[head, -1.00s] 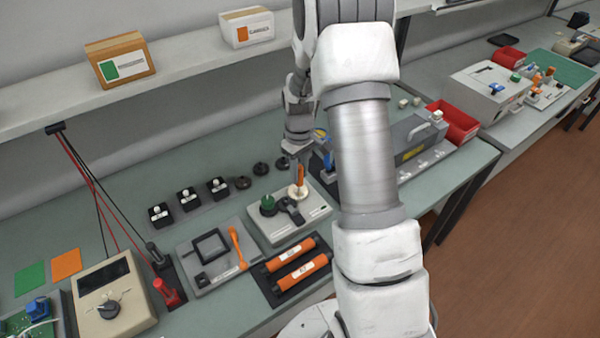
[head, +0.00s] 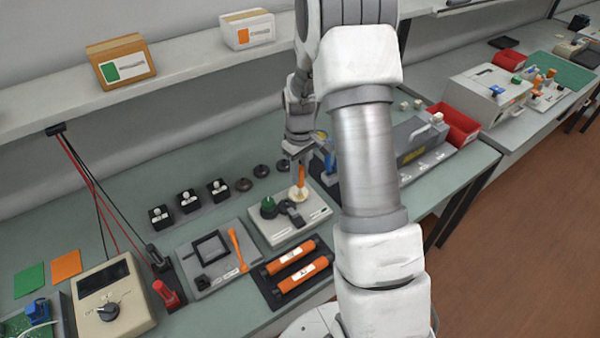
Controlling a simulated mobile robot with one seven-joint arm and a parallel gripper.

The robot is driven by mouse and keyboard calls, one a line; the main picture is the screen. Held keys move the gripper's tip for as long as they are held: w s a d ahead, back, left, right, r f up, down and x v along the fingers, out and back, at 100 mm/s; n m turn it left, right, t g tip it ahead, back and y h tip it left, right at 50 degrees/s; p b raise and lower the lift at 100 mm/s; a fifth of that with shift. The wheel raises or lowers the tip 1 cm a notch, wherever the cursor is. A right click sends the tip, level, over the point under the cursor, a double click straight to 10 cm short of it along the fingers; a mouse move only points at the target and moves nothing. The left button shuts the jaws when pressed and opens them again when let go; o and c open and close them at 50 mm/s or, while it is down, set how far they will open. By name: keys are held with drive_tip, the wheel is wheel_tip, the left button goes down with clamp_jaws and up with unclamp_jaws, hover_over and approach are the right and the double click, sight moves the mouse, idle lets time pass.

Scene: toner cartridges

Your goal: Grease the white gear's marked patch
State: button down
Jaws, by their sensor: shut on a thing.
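The marked patch is too small to make out. My forearm covers the area right of the plate.
Two orange cartridges (head: 305,273) lie on a dark mat in front of the plate. A grey tray (head: 205,280) with a black frame and an orange tool (head: 237,249) is at left. Several dark round parts (head: 243,184) stand behind. A red bin (head: 455,122) is beyond my arm.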

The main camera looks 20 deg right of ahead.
drive_tip(key=shift+r+p, duration=2)
drive_tip(key=shift+r, duration=1.45)
